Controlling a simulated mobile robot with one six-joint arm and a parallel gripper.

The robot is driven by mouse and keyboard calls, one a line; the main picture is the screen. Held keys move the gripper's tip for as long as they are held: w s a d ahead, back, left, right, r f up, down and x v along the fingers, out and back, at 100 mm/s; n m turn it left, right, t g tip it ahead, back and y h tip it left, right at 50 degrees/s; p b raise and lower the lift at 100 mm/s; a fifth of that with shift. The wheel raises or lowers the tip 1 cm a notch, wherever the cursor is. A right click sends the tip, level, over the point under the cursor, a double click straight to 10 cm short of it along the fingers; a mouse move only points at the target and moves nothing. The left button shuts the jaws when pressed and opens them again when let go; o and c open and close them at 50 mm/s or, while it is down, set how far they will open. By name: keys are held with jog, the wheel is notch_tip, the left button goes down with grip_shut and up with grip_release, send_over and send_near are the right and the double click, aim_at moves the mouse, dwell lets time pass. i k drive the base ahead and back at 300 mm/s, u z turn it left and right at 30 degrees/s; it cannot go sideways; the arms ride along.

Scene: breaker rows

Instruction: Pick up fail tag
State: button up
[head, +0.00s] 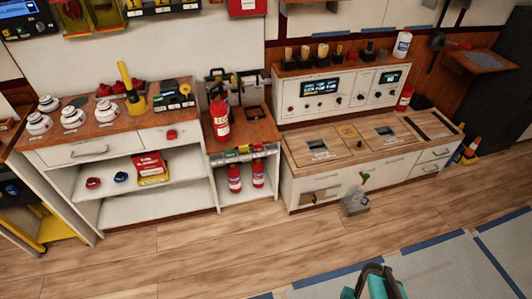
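I cannot make out a fail tag for sure in the head view; the small items on the counters are too small to read. My gripper (374,280) shows at the bottom edge, teal and dark, above the floor and well apart from the counters. It is partly cut off by the frame, and its fingers are not clear enough to tell open from shut. I see nothing held in it.
A white cabinet with a wooden top (105,128) stands left, with smoke detectors on it. A red extinguisher (221,118) stands on the middle cabinet. A test bench (345,150) is at right. Wooden floor (220,255) is clear.

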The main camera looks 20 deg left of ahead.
aim_at(257, 147)
jog(key=u, duration=4.55)
jog(key=i, duration=0.15)
jog(key=z, duration=2.15)
jog(key=i, duration=0.95)
jog(key=u, duration=0.1)
jog(key=k, duration=0.4)
jog(key=u, duration=0.05)
